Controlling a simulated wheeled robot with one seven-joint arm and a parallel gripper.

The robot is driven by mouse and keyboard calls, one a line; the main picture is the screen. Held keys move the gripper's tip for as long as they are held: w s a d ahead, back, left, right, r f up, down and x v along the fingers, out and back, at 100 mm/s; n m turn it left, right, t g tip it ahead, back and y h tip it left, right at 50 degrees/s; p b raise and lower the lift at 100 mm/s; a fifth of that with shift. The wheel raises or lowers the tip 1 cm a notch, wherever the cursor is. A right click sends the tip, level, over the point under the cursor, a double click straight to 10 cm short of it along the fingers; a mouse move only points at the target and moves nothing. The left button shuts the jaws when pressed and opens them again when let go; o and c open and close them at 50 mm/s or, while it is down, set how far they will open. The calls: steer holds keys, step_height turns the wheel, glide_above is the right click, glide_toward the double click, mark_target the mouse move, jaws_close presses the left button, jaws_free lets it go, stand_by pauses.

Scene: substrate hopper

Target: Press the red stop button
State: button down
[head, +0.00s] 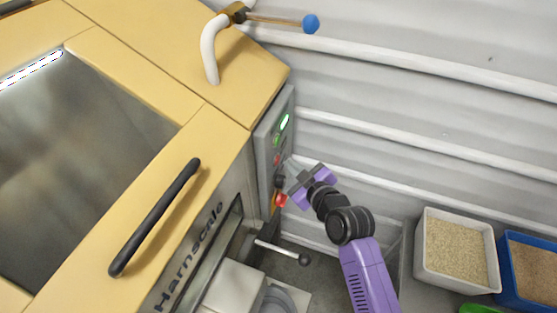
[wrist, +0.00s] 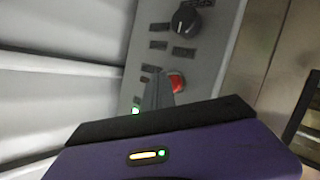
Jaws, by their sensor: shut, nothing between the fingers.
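The red stop button (wrist: 177,82) is a round red cap on the grey control panel (wrist: 216,50) in the wrist view. In the head view a small part of it (head: 278,160) shows on the panel (head: 264,135), left of my gripper (head: 287,166). My gripper is shut and empty, and its fingers (wrist: 157,88) point at the panel just left of the red button in the wrist view. The fingers partly overlap the button's left edge there. I cannot tell whether they touch it.
A black knob (wrist: 186,20) and a lit green button (wrist: 135,111) are on the panel. A red emergency knob (head: 282,200) sits lower on it. A lever (head: 304,259) sticks out below. A bin of grain (head: 455,250) stands at right. Corrugated wall lies behind.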

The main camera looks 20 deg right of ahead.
steer(key=shift+a, duration=0.1)
stand_by(0.3)
steer(key=shift+w+a, duration=0.55)
steer(key=shift+a, duration=0.05)
stand_by(0.8)
stand_by(0.4)
steer(key=shift+s+d, duration=0.55)
steer(key=shift+d, duration=0.15)
steer(key=s+d+b, duration=0.1)
steer(key=d, duration=0.1)
steer(key=s+d+b, duration=0.1)
steer(key=s+d, duration=0.1)
stand_by(0.4)
